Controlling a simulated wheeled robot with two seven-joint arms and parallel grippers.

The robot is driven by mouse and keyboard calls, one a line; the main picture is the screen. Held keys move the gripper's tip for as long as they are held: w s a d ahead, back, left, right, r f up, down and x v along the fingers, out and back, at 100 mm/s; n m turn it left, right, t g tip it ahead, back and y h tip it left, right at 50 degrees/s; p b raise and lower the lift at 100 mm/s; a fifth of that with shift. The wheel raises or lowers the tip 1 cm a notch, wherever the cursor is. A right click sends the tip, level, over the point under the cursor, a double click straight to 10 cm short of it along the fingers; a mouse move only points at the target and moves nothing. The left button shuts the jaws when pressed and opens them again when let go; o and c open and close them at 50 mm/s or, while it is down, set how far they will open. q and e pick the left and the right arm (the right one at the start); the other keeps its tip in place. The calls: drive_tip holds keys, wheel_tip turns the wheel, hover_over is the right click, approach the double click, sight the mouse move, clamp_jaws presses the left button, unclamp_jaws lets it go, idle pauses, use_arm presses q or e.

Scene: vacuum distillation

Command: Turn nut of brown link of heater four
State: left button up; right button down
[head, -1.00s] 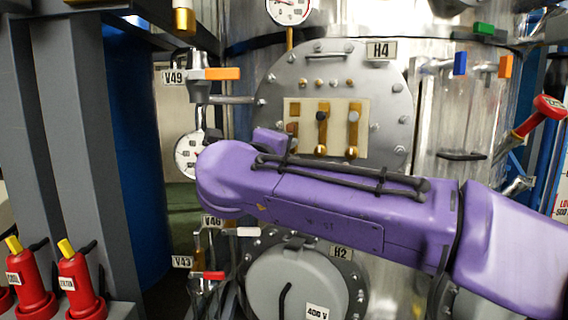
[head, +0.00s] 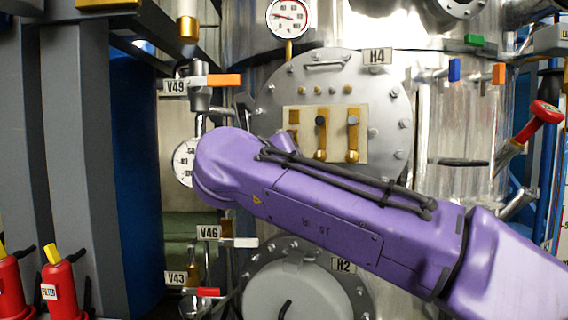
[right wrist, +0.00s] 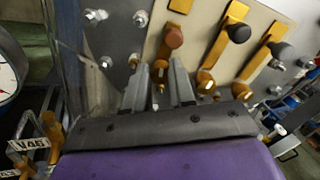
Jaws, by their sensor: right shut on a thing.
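Heater four's round plate, labelled H4 (head: 376,55), carries a cream panel (head: 337,140) with three links. The brown-knobbed link (right wrist: 173,37) is leftmost in the right wrist view; black and grey ones stand to its right. In the head view only its upper part (head: 293,116) shows; my purple right arm covers the rest. My right gripper (right wrist: 160,70) has its two fingers on either side of the brown link's lower nut (right wrist: 160,66) and is shut on it. The fingers partly hide the nut. My left gripper is in neither view.
A gauge (head: 185,162) and valve V49 with an orange handle (head: 223,80) are left of the plate. Heater H2's round cover (head: 292,292) is below my arm. A red lever (head: 546,112) sticks out at right.

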drive_tip(key=shift+m, duration=0.6)
drive_tip(key=c, duration=0.9)
unclamp_jaws()
drive_tip(key=shift+c, duration=0.2)
drive_tip(key=shift+b, duration=0.3)
drive_tip(key=b+v, duration=0.3)
drive_tip(key=v, duration=0.7)
drive_tip(key=shift+s, duration=0.2)
drive_tip(key=shift+a, duration=0.15)
